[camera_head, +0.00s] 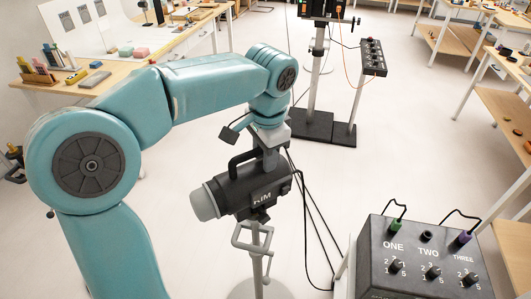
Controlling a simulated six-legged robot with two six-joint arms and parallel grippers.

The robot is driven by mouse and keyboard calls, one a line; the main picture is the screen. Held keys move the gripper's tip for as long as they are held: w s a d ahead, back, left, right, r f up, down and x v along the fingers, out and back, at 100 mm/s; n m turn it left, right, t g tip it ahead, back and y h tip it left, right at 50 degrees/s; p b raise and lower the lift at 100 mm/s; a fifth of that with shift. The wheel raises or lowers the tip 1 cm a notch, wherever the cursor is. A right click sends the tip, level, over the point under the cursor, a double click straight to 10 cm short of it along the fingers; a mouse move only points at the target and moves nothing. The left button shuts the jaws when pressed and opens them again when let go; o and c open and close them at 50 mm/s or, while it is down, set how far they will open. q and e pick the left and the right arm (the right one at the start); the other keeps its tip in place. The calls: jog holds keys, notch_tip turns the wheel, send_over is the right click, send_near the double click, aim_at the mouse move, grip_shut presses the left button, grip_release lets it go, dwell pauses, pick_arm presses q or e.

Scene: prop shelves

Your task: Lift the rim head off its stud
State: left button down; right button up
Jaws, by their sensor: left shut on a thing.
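The rim head (250,188) is a dark lamp with a pale grey front and the letters RIM on its side. It points left, above a grey stand (257,262) with a bracket near its top. Whether the head still touches the stud on the stand is hard to tell, as its lower side covers that spot. My left gripper (269,160) reaches down from above and is shut on the top of the rim head, by its black handle. The fingertips are partly hidden. My right gripper is out of view.
A black control box (425,262) with knobs marked ONE, TWO, THREE stands at the lower right. Black cables (308,205) hang beside the stand to the floor. Another stand with a black base (312,126) is behind. A workbench (120,76) is left, shelves (505,110) right.

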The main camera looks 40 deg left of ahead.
pick_arm(q)
jog(key=shift+s+r, duration=0.1)
jog(key=shift+r, duration=0.05)
jog(key=shift+a+r+p, duration=0.1)
jog(key=shift+a+p, duration=0.05)
jog(key=shift+p, duration=0.2)
jog(key=shift+r, duration=0.1)
jog(key=shift+r, duration=0.2)
dwell(0.4)
jog(key=shift+r+p, duration=1.45)
jog(key=shift+p, duration=0.25)
